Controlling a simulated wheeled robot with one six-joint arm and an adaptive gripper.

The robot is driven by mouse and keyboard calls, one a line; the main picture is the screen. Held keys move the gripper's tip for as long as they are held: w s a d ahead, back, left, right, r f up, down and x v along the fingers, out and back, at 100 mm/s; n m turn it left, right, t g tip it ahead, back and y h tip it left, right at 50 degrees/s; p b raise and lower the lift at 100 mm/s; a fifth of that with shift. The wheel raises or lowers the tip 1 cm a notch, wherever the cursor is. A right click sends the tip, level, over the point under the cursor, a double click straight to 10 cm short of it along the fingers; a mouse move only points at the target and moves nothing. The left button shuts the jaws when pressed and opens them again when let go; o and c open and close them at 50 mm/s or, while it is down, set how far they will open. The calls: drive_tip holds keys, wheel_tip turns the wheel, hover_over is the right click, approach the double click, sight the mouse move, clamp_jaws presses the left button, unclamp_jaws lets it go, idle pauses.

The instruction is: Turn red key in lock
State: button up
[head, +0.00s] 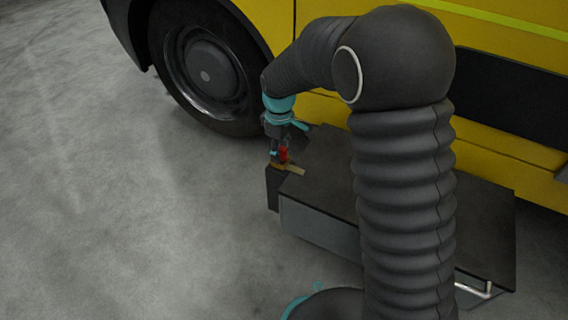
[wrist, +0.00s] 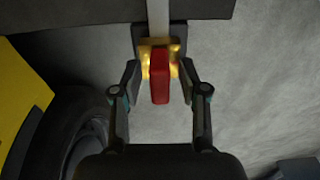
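The red key (wrist: 160,77) stands at a brass-coloured lock (wrist: 145,48) in the wrist view, between the two fingers of my gripper (wrist: 160,84). A gap shows on each side of the key, so the fingers are open around it and apart from it. In the head view the red key (head: 283,154) shows small at the left end of a dark bench, with my gripper (head: 277,151) right beside it, pointing down. The brass lock (head: 279,165) lies just below the key. How deep the key sits in the lock is hidden.
The dark bench-like box (head: 330,165) stretches right from the lock, partly hidden behind my arm. A yellow vehicle (head: 500,130) with a black wheel (head: 205,70) stands close behind. The grey concrete floor (head: 100,220) at left is clear.

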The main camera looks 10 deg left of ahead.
clamp_jaws()
drive_tip(key=n+p, duration=0.1)
drive_tip(key=n, duration=0.8)
drive_tip(key=shift+n, duration=0.8)
drive_tip(key=n+p, duration=0.1)
drive_tip(key=n, duration=0.3)
drive_tip(key=shift+n, duration=0.4)
drive_tip(key=n, duration=0.5)
drive_tip(key=shift+o, duration=1.5)
unclamp_jaws()
